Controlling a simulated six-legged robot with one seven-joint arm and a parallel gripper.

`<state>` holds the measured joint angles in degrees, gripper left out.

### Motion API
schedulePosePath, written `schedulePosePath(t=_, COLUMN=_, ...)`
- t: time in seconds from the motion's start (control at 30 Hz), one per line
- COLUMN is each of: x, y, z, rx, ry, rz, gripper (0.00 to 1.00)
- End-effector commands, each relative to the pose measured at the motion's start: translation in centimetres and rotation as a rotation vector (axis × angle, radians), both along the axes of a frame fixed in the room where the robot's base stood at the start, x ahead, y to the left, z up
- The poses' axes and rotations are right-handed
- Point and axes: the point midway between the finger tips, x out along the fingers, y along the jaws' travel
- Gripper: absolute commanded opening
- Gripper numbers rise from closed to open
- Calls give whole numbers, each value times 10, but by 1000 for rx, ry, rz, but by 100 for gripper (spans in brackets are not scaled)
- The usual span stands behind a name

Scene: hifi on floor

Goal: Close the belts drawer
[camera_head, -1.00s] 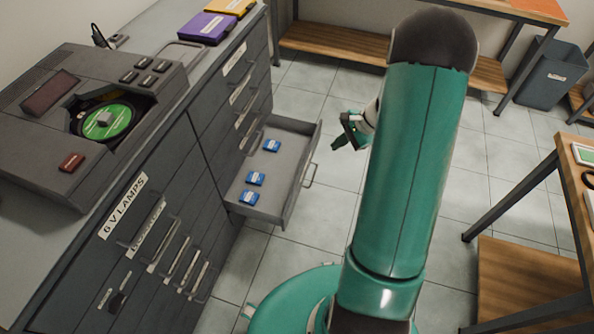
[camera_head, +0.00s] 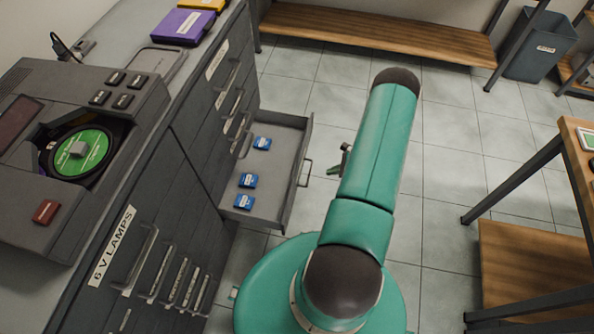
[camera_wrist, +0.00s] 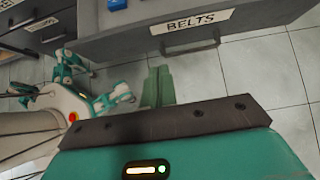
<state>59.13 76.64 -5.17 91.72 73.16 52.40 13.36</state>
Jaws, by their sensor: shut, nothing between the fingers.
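The belts drawer (camera_head: 281,165) is pulled out of the grey cabinet, with three small blue boxes (camera_head: 247,181) inside. In the wrist view its front (camera_wrist: 262,15) carries the BELTS label, and its handle (camera_wrist: 190,46) is below the label. My gripper (camera_head: 345,160) is off the drawer's front side, to the right of the handle in the head view, partly hidden by my arm. In the wrist view its fingers (camera_wrist: 158,76) are together and empty, just below the handle in the picture; a gap to the drawer front appears to remain.
The cabinet (camera_head: 180,240) has other drawers, shut, one marked 6 V LAMPS. A turntable-like device (camera_head: 80,155) and a purple box (camera_head: 188,27) are on top. A wooden table (camera_head: 530,260) stands at right, a low bench (camera_head: 380,38) behind. Tiled floor between is clear.

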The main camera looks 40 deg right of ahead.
Motion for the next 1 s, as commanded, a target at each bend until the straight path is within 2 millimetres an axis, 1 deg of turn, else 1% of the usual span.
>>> schedulePosePath(t=0.1, x=-6, y=1, z=-7, rx=7, ry=3, rz=-14, gripper=0)
schedulePosePath(t=0.27, x=0, y=10, z=-20, rx=7, ry=3, rz=-14, gripper=0)
schedulePosePath(t=0.67, x=44, y=45, z=-75, rx=6, ry=3, rz=-9, gripper=0)
schedulePosePath(t=0.8, x=65, y=59, z=-74, rx=5, ry=1, rz=-8, gripper=0)
schedulePosePath(t=0.9, x=74, y=65, z=-74, rx=5, ry=1, rz=-8, gripper=0)
schedulePosePath(t=1.0, x=79, y=68, z=-74, rx=5, ry=2, rz=-9, gripper=0)
